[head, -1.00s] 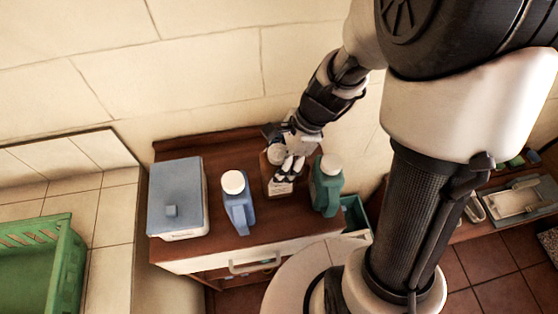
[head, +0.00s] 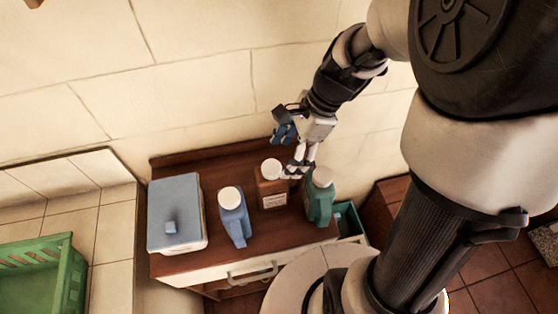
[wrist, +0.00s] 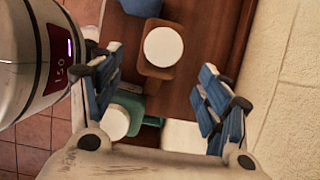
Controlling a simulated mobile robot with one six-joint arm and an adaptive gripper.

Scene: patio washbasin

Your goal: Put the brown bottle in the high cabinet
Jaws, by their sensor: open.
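The brown bottle (head: 272,192), with a white cap and a pale label, stands upright on the brown wooden cabinet top, between a blue bottle and a green bottle. In the wrist view its white cap (wrist: 163,46) lies beyond and between the spread fingers. My gripper (head: 299,168) is open and empty, close to the right of the brown bottle's upper part and apart from it in the wrist view. A high cabinet cannot be made out in these frames; only a small brown corner shows at the head view's top left.
The blue bottle (head: 234,217) stands left of the brown one, the green bottle (head: 320,200) close on its right. A grey-blue lidded box (head: 175,212) fills the top's left end. A green crate (head: 40,280) is at far left. The wall rises behind.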

